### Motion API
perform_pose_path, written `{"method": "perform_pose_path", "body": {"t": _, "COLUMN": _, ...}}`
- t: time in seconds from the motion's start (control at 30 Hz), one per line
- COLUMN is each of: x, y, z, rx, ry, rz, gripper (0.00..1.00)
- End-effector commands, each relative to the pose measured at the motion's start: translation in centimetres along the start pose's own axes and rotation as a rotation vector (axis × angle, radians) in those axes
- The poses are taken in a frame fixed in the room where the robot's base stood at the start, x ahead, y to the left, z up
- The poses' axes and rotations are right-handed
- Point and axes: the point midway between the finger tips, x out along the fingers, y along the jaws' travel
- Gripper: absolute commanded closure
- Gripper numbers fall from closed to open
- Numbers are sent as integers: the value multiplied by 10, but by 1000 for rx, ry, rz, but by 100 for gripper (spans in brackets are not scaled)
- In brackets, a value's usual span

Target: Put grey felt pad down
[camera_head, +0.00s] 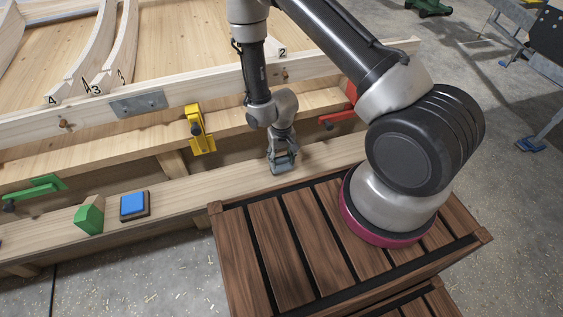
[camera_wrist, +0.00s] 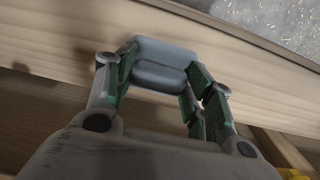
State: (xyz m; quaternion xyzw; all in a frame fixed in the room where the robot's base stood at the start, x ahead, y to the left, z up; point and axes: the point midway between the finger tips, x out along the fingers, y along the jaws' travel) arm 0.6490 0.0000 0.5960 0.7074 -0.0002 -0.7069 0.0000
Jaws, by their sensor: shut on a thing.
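My gripper (camera_head: 284,160) is low over the light wooden beam (camera_head: 333,152), near the corner of the dark slatted wooden step. In the wrist view my gripper (camera_wrist: 160,75) has its fingers closed on a grey felt pad (camera_wrist: 165,52), a block with rounded edges gripped at its two ends. The pad is at or just above the beam (camera_wrist: 55,45); I cannot tell whether it touches. In the head view the pad is mostly hidden by the fingers.
A blue-topped block (camera_head: 134,205) and a green block (camera_head: 90,215) sit on the beam to the left. A yellow clamp (camera_head: 200,130), a green clamp (camera_head: 35,190) and a red clamp (camera_head: 338,118) are on the frame. The beam between the blue-topped block and my gripper is clear.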

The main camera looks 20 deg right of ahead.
Motion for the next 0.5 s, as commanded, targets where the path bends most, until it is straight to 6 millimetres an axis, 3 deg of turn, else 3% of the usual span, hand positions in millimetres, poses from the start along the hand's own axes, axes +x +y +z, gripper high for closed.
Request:
{"method": "perform_pose_path", "body": {"t": 0.13, "x": 21, "y": 0, "z": 0, "rx": 0, "ry": -1, "rz": 0, "gripper": 73}}
{"method": "perform_pose_path", "body": {"t": 0.5, "x": 25, "y": 0, "z": 0, "rx": 0, "ry": -1, "rz": 0, "gripper": 73}}
